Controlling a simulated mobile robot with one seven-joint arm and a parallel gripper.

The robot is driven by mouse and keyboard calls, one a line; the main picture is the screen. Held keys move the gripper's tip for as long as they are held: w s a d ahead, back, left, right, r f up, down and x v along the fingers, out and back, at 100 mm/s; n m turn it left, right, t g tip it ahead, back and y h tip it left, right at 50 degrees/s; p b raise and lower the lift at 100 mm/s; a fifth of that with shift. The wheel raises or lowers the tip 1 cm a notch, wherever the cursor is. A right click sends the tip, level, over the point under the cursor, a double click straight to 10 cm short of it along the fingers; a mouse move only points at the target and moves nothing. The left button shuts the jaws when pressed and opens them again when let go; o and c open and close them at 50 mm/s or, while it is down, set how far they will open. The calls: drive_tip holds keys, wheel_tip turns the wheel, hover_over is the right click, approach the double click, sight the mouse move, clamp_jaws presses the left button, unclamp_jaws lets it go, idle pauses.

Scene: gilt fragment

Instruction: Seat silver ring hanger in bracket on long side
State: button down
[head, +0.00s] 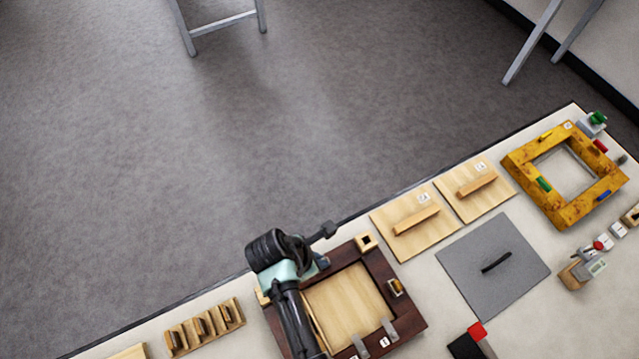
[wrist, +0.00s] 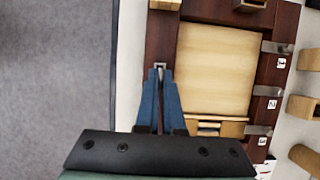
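A dark brown frame (head: 412,312) with a pale wood panel (head: 350,305) lies at the bottom middle of the head view; it also shows in the wrist view (wrist: 200,15). My gripper (wrist: 159,75) is over the frame's floor-side rail, its blue fingers close together. A small silver piece (wrist: 160,65), apparently the ring hanger, shows between the fingertips. Whether it touches the rail, I cannot tell. A pale wooden bracket block (wrist: 165,4) sits farther along this same rail, ahead of the fingertips; the head view shows it with a dark opening (head: 367,241). My arm hides the rail's near part in the head view.
Several silver clips (wrist: 265,90) with number labels lie on the opposite rail. A second bracket (head: 395,287) holds a gold-coloured piece. Two handled wood boards (head: 408,240), a grey board (head: 480,275) and a yellow frame (head: 590,205) stand to the right. A wooden rack (head: 205,327) is at left.

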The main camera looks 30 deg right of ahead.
drive_tip(key=shift+f, duration=0.1)
drive_tip(key=shift+f, duration=0.15)
drive_tip(key=c, duration=1)
unclamp_jaws()
drive_tip(key=shift+c, duration=0.2)
